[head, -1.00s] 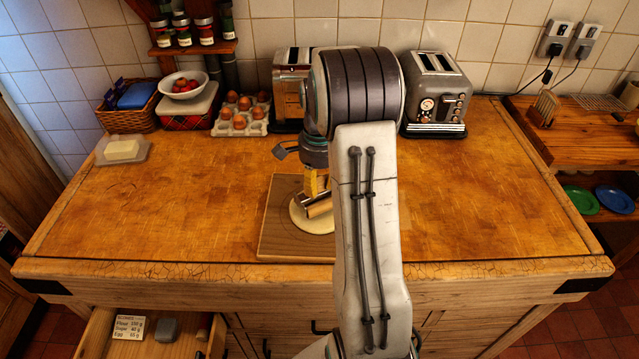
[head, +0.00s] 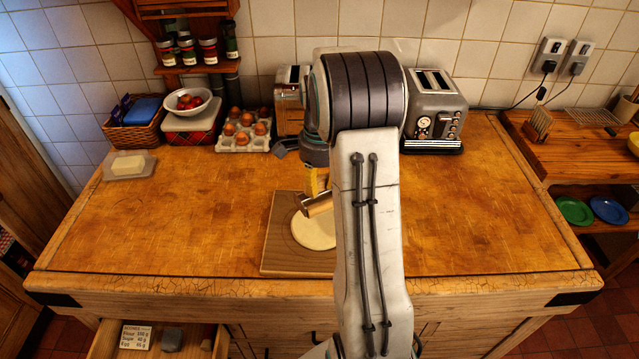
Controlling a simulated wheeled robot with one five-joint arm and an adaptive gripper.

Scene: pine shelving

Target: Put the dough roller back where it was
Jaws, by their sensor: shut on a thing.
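My gripper (head: 317,188) is shut on the dough roller (head: 316,206), a short cylinder with a shiny end. It holds the roller over the far part of a flat pale dough disc (head: 312,232). The roller appears a little above the dough. The dough lies on a wooden board (head: 283,262) near the worktop's front edge. My arm hides the right part of the dough and board, and the roller's right end.
A drawer (head: 105,340) stands open at the lower left, with a recipe card (head: 135,337) in it. The worktop's left side is clear.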

